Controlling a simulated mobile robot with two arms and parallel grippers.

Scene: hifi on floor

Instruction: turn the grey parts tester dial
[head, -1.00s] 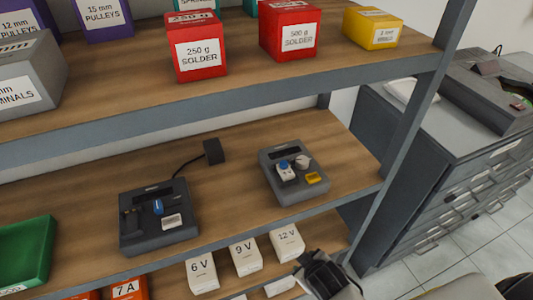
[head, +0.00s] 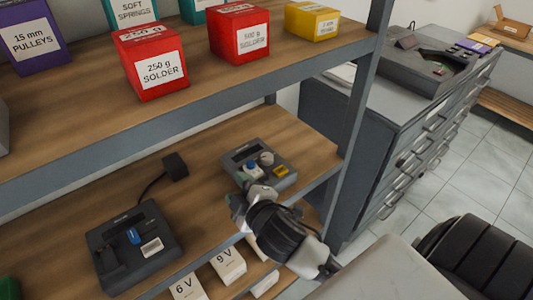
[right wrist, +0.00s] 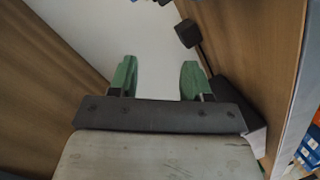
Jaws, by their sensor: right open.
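The grey parts tester (head: 279,161) sits on the middle wooden shelf near its right end in the head view. Its top carries a dark display window, a pale grey knob (head: 266,158), a blue-topped white part (head: 251,168) and a yellow label. My right gripper (head: 240,194) is just in front of the tester's near left corner and hides part of it. In the right wrist view its two green fingers (right wrist: 157,79) are apart with nothing between them. Whether a finger touches the tester cannot be told. My left gripper is not in view.
A second dark device (head: 135,245) with a blue part stands left on the same shelf, corded to a black plug block (head: 175,166). The upper shelf (head: 100,135) holds red boxes above. White voltage boxes (head: 228,264) are below. A shelf post (head: 357,110) rises at right.

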